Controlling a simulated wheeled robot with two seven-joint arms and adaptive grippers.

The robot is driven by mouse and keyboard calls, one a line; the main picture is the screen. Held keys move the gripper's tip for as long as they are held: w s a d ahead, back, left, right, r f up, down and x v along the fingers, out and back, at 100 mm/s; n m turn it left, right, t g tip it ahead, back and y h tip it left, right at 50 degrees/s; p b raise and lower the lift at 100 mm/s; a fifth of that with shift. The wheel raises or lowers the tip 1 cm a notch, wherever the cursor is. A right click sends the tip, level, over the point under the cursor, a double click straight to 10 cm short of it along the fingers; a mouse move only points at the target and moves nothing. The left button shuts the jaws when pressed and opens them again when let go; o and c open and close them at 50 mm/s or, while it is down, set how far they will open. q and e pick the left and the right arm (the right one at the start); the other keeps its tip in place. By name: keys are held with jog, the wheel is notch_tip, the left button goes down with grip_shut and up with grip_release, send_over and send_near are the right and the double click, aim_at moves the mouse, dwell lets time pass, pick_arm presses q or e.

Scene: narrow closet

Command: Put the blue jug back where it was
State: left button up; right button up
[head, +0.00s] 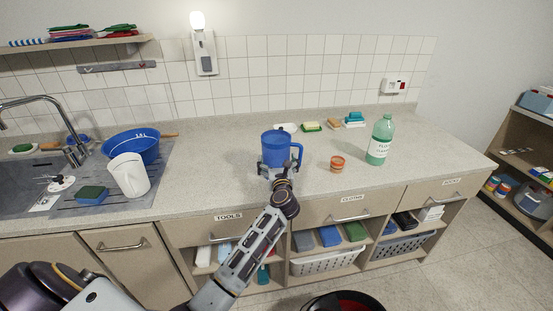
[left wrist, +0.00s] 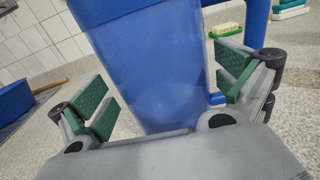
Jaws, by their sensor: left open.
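The blue jug (head: 276,147) stands upright on the counter, near the middle, with its handle on the right. My left gripper (head: 278,168) is at the near side of the jug, low down. In the left wrist view the blue jug (left wrist: 155,70) fills the middle, between the two open green-padded fingers of my left gripper (left wrist: 165,105). A gap shows between the left finger and the jug; the right finger is near the handle side, and I cannot tell whether it touches. My right gripper is not in view.
A white jug (head: 129,175) and a blue basin (head: 131,146) are left by the sink. Bare counter (head: 205,170) lies left of the jug.

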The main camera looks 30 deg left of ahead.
pick_arm(q)
jog(key=shift+b+v, duration=0.4)
jog(key=shift+v, duration=4.1)
